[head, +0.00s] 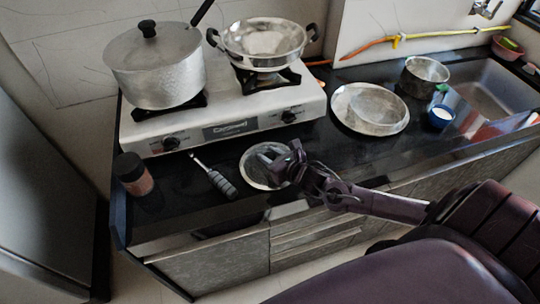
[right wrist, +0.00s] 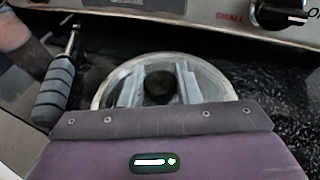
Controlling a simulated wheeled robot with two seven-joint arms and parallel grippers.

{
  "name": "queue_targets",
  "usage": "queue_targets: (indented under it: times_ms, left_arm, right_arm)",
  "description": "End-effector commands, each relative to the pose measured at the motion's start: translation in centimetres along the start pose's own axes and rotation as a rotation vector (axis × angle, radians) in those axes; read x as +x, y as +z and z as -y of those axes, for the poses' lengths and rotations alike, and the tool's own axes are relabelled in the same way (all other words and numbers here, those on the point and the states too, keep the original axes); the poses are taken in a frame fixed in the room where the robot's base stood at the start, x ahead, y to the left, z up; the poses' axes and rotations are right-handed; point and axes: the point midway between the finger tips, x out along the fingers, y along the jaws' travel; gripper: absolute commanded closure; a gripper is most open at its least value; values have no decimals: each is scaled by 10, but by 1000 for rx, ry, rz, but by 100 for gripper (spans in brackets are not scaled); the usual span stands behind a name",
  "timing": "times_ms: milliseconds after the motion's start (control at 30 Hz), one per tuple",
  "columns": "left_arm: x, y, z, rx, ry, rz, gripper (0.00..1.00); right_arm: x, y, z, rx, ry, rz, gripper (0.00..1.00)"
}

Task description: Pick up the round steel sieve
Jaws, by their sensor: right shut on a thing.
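The round steel sieve (head: 254,162) is a shallow, shiny disc near the front edge of the black counter, below the stove. My right gripper (head: 283,160) reaches over its right side and is shut on it, covering part of it. In the right wrist view the sieve's pale rim (right wrist: 218,82) curves around my two fingers (right wrist: 160,85), with a dark round spot between them. The near part of the sieve is hidden by my gripper body. I cannot tell whether it touches the counter. My left gripper is not in view.
A grey-handled tool (head: 217,180) lies just left of the sieve, also in the right wrist view (right wrist: 54,92). A brown jar (head: 133,175) stands further left. The stove (head: 232,125) with a pot and wok is behind. A steel plate (head: 370,108) lies to the right.

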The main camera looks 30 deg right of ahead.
Motion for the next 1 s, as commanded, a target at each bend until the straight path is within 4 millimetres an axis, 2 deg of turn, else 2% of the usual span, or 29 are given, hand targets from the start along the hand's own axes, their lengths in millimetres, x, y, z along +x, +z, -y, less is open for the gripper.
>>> queue_targets:
  times_ms: [400,433,567,900,1000]
  left_arm:
    - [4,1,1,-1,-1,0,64]
    - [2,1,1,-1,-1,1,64]
    - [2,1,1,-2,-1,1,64]
    - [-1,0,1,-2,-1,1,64]
    - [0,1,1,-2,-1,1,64]
  right_arm:
    - [3,-6,0,-1,0,3,100]
    - [2,-6,0,-1,1,1,67]
    - [2,-6,0,0,1,0,50]
    - [1,-2,0,0,1,1,49]
    - [-8,-5,0,-2,0,-3,49]
